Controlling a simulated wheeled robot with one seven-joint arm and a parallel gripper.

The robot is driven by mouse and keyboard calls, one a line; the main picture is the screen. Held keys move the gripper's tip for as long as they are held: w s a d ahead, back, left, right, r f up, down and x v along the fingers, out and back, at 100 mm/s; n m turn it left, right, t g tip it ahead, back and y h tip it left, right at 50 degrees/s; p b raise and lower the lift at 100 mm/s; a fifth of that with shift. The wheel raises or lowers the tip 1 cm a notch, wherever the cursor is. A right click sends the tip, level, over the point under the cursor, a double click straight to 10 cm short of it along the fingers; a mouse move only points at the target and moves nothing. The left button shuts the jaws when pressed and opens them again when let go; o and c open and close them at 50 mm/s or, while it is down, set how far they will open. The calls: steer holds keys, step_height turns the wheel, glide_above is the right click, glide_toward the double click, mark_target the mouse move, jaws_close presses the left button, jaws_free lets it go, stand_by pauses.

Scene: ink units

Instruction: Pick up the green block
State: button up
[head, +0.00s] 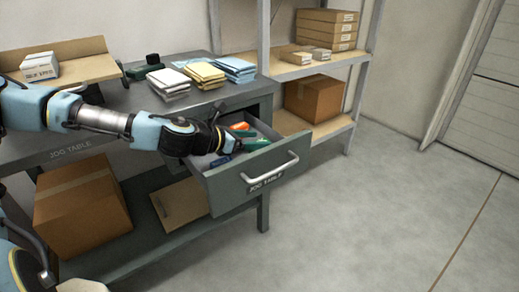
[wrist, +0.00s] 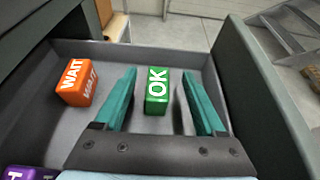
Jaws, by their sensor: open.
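The green block (wrist: 157,92) is marked OK in white and lies in the open drawer (head: 225,186). My gripper (wrist: 158,88) is open, with a teal finger on each side of the block and a gap left at both sides.
An orange block (wrist: 76,84) marked WAIT lies left of the fingers in the drawer; it also shows in the head view (head: 240,126). A purple block (wrist: 30,173) is at the lower left. The drawer front (head: 262,176) and walls stand close around my gripper.

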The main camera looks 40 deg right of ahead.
mark_target(263, 140)
steer(key=x, duration=0.3)
steer(key=shift+d+f, duration=0.15)
steer(key=shift+f, duration=0.1)
jaws_close()
stand_by(0.4)
